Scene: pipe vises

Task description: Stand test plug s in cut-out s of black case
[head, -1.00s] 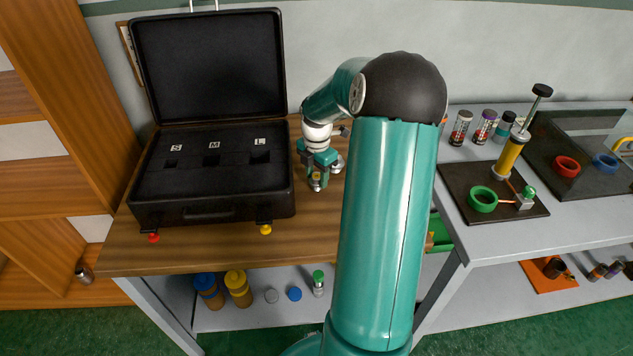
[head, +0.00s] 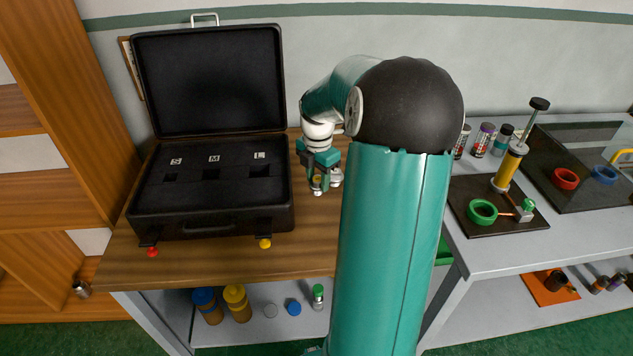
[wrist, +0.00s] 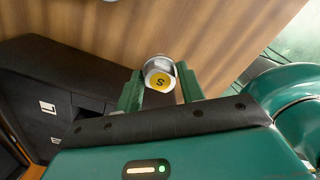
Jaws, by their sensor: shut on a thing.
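My gripper (head: 320,187) is shut on test plug s (wrist: 159,80), a silver cylinder with a yellow end marked S. In the wrist view the plug sits between the two green fingers. In the head view my gripper is just right of the black case (head: 212,226), over the wooden bench, apart from the case. The case stands open with its lid (head: 208,80) upright at the back. Its insert has cut-outs labelled S, M and L from left to right. Cut-out s (head: 171,177) looks dark and empty. The case also shows at the left in the wrist view (wrist: 70,75).
A grey bench on the right holds a dark board (head: 480,232) with a yellow pump and green ring.

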